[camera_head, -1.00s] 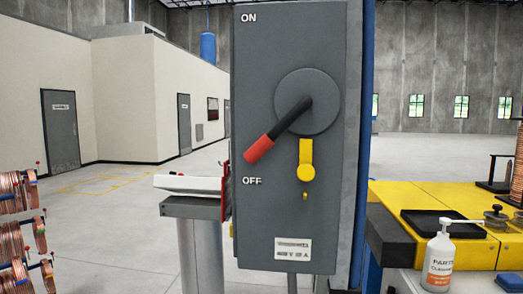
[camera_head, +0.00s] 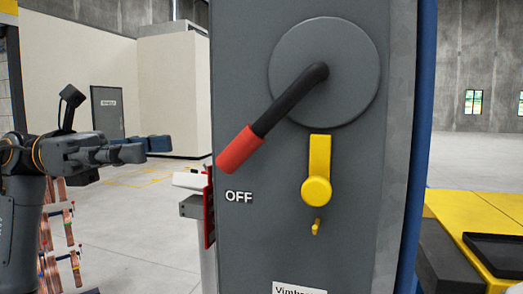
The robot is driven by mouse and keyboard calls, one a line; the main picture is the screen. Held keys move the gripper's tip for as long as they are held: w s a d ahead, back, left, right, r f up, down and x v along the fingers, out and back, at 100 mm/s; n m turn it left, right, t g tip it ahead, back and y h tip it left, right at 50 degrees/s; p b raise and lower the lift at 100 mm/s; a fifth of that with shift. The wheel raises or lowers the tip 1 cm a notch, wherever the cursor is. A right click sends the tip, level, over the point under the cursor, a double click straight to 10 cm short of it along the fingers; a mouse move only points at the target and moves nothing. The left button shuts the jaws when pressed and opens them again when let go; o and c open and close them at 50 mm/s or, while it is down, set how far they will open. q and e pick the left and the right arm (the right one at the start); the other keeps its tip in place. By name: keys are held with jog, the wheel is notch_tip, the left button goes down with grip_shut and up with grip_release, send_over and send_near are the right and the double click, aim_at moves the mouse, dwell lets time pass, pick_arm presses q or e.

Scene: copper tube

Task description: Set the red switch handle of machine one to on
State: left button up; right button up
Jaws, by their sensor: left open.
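The red switch handle (camera_head: 238,150) is the red grip on a black lever, which comes out of a round grey disc (camera_head: 340,75) on the grey switch box (camera_head: 245,240). The lever slants down and left, and its red end is just above the OFF label (camera_head: 239,196). My left gripper (camera_head: 160,146) is at the left, its fingers pointing right toward the box. It is open and empty, apart from the handle with a gap between them. My right gripper is not in view.
A yellow latch (camera_head: 317,180) hangs below the disc. A grey stand with a white top (camera_head: 188,180) is behind the box at left. A yellow table (camera_head: 490,215) with a black tray (camera_head: 497,250) is at right.

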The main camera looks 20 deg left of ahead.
pick_arm(q)
jog(key=s, duration=0.1)
jog(key=p, duration=0.2)
send_near(234, 152)
jog(key=w+d, duration=0.1)
jog(key=d, duration=0.1)
jog(key=shift+m+y, duration=0.4)
jog(key=d+p, duration=0.1)
jog(key=d, duration=0.3)
jog(key=w+d+p, duration=0.1)
jog(key=d, duration=0.1)
jog(key=shift+r+p, duration=0.3)
jog(key=shift+r, duration=0.1)
jog(key=shift+d, duration=0.65)
jog(key=shift+d+f, duration=0.1)
jog(key=shift+d, duration=0.05)
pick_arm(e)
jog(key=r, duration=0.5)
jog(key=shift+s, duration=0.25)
pick_arm(q)
jog(key=shift+c, duration=0.2)
grip_shut()
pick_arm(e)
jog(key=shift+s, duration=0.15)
